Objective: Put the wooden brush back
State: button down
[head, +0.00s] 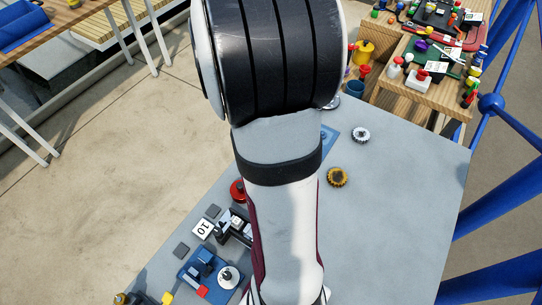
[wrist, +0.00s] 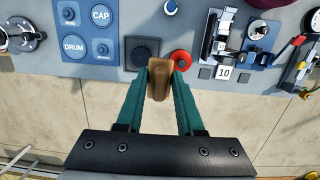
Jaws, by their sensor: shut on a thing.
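The wooden brush (wrist: 159,82) shows in the wrist view as a brown wooden block. My gripper (wrist: 162,74), with two teal fingers, is shut on it. The brush sits between the fingertips, near the front edge of the grey worktop. A dark square patch (wrist: 138,52) lies just beyond it to the left, and a red round part (wrist: 181,59) just beyond to the right. I cannot tell the height of the brush above the surface. In the head view my arm hides the gripper and the brush.
A blue panel (wrist: 87,35) marked CAP and DRUM lies at the left in the wrist view. A "10" tile (wrist: 223,73) and metal fittings stand at the right.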

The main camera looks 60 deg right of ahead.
jog(key=s+d+f, duration=0.2)
jog(key=s+f, duration=0.2)
jog(key=s, duration=0.7)
jog(key=s+d+f, duration=0.3)
jog(key=s+f, duration=0.1)
jog(key=s, duration=0.7)
jog(key=w+f, duration=0.2)
jog(key=w, duration=0.1)
jog(key=w+d+f, duration=0.1)
jog(key=w+f, duration=0.1)
jog(key=w, duration=0.2)
jog(key=w+f, duration=0.2)
jog(key=w, duration=0.1)
jog(key=shift+w+d+f, duration=0.1)
jog(key=shift+w+d, duration=0.05)
jog(key=shift+w, duration=0.05)
jog(key=shift+w+d+f, duration=0.1)
jog(key=shift+w+f, duration=0.1)
jog(key=shift+f, duration=0.9)
jog(key=shift+w+f, duration=0.2)
jog(key=shift+f, duration=0.9)
jog(key=shift+f, duration=0.1)
jog(key=c, duration=0.5)
grip_release()
jog(key=shift+c, duration=0.2)
